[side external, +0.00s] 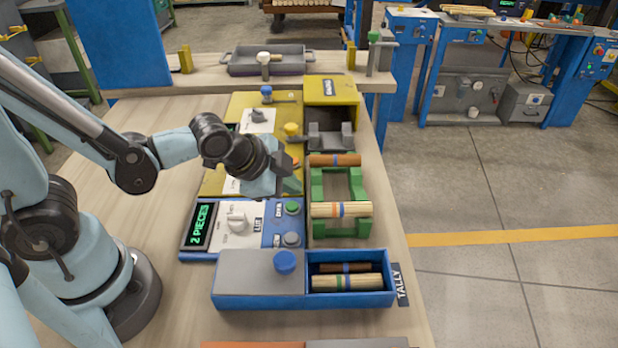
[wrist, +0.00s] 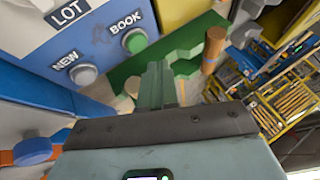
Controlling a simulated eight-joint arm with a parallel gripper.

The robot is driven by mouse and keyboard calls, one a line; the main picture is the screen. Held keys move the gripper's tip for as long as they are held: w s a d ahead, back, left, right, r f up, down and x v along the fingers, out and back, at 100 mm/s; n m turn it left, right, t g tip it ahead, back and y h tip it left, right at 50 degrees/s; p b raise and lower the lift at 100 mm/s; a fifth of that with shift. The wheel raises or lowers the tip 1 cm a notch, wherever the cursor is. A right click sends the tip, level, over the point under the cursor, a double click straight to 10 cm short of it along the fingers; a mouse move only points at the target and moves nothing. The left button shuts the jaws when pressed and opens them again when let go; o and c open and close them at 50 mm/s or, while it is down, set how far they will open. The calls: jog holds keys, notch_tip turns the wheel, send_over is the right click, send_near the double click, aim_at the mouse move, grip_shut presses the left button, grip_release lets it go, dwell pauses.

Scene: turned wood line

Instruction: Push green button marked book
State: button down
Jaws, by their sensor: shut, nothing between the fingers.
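The green button (wrist: 135,41) marked BOOK is on the blue panel (wrist: 40,50) in the wrist view, up and left of my fingertips. In the side view the green button (side external: 292,208) is on the right part of the blue panel, above a grey button (side external: 292,240). That grey button (wrist: 83,75) is marked NEW in the wrist view. My gripper (wrist: 155,82) is shut and empty. In the side view my gripper (side external: 291,184) is just beyond the green button and appears apart from it.
The panel display (side external: 201,227) reads 2 PIECES, beside a dial (side external: 237,221). A green rack (side external: 318,190) holding turned wood pieces stands right of my gripper. A blue tally box (side external: 388,297) holding wood pieces is in front; a yellow station (side external: 262,104) is behind.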

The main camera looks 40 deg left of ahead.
aim_at(290, 206)
jog(key=shift+f, duration=0.65)
jog(key=shift+f, duration=0.1)
dwell(1.7)
jog(key=shift+f, duration=0.35)
jog(key=shift+f, duration=0.35)
dwell(0.6)
jog(key=shift+r, duration=0.8)
jog(key=shift+r, duration=2.5)
